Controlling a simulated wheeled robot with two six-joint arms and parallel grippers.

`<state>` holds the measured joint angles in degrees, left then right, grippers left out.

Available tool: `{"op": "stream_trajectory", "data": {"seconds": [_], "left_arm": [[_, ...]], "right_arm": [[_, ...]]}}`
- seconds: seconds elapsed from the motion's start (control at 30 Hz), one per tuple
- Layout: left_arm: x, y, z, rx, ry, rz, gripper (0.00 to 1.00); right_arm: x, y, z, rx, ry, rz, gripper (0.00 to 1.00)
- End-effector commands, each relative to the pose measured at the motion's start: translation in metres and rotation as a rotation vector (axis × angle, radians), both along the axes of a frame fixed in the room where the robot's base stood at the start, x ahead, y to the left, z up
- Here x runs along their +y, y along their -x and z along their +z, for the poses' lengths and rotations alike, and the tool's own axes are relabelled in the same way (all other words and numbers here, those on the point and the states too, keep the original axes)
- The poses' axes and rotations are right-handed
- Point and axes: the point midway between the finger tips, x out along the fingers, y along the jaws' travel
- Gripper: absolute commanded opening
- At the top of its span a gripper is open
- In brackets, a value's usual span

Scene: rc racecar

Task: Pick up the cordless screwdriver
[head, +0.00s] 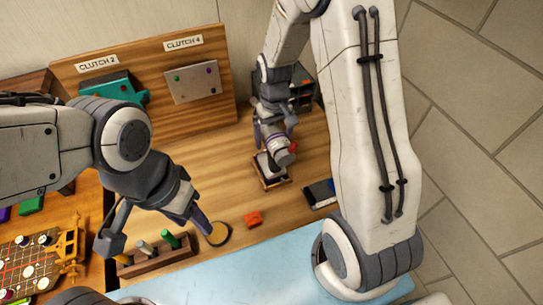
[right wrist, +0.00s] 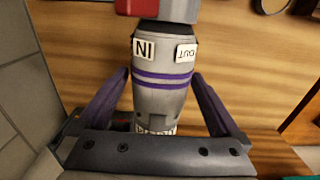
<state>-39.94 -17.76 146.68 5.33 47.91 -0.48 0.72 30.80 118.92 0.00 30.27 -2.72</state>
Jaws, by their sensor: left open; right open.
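The cordless screwdriver (right wrist: 163,85) is a grey cylinder with purple bands, "IN" and "OUT" labels and a red part at its far end. In the right wrist view it lies between the two spread purple fingers of my right gripper (right wrist: 160,100), with a gap on either side. In the head view the screwdriver (head: 276,146) is at a small dark-framed stand (head: 272,183), partly hidden by my right gripper (head: 275,128). My left gripper (head: 158,236) is open and empty above a wooden rack (head: 160,260).
The rack holds several coloured handles. A red block (head: 253,219) and a yellow-rimmed disc (head: 217,234) lie nearby. A dark flat box (head: 320,193) is at the right edge. A wooden panel (head: 140,70) with clutch labels stands behind.

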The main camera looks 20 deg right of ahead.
Motion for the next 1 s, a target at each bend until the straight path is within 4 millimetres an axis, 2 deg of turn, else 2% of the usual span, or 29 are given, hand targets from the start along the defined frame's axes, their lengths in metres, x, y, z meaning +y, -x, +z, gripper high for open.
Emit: {"op": "stream_trajectory", "data": {"seconds": [0.03,0.07,0.1,0.17,0.3,0.77,1.0], "left_arm": [[0.000,0.000,0.000,0.000,0.000,0.000,0.50],[0.000,0.000,0.000,0.000,0.000,0.000,0.50],[0.000,0.000,0.000,0.000,0.000,0.000,0.50],[0.000,0.000,0.000,0.000,0.000,0.000,0.50],[0.000,0.000,0.000,0.000,0.000,0.000,0.50],[0.000,0.000,0.004,0.000,0.000,0.000,0.50],[0.000,0.000,-0.007,0.000,0.000,0.001,0.50]], "right_arm": [[0.000,0.000,0.000,0.000,0.000,0.000,1.00],[0.000,0.000,0.000,0.000,0.000,0.000,0.92],[0.000,0.000,0.000,0.000,0.000,0.000,0.77],[0.000,0.000,0.000,0.000,0.000,0.000,0.54],[0.000,0.000,0.000,0.000,0.000,0.000,0.01],[0.000,-0.001,0.008,-0.005,0.000,0.000,0.00],[0.000,-0.002,0.023,-0.007,0.000,0.000,0.00]]}}
